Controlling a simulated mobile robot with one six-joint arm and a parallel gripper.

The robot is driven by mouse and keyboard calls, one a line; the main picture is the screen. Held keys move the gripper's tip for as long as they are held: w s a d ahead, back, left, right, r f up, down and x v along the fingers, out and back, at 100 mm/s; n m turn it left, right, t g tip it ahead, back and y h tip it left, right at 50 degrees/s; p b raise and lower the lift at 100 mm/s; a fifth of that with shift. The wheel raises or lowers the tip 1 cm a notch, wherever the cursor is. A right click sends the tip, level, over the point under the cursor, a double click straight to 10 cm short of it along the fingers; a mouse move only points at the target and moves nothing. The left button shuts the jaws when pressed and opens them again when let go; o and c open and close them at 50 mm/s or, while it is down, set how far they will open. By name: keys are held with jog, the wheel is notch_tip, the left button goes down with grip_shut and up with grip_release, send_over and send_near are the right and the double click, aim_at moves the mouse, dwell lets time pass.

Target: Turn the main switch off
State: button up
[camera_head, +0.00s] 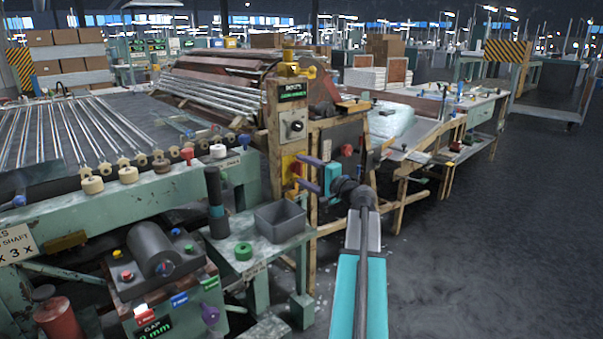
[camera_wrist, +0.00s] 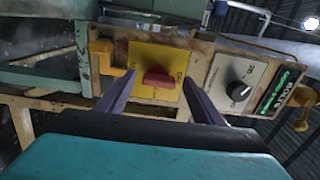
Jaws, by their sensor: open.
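The main switch appears to be a red knob (camera_wrist: 158,77) on a yellow plate (camera_wrist: 152,58), mounted on a worn beige panel. In the wrist view the knob's bar lies roughly across the picture; the plate's small lettering is too blurred to read. In the head view the yellow plate (camera_head: 291,166) sits low on the upright post, partly behind my fingers. My gripper (camera_head: 301,171) is open, its two purple fingers pointing at the plate. In the wrist view my gripper (camera_wrist: 158,82) has one finger on each side of the knob; contact cannot be told.
A black dial (camera_wrist: 239,91) on a pale plate and a green-lettered display (camera_wrist: 276,92) share the panel. A yellow bracket (camera_wrist: 103,57) juts out beside the switch plate. A grey bin (camera_head: 280,221) stands below. The floor at right (camera_head: 480,250) is clear.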

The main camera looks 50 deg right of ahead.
jog(key=s+a+p, duration=0.1)
jog(key=s, duration=1.2)
jog(key=shift+s+p, duration=0.35)
jog(key=shift+p, duration=0.05)
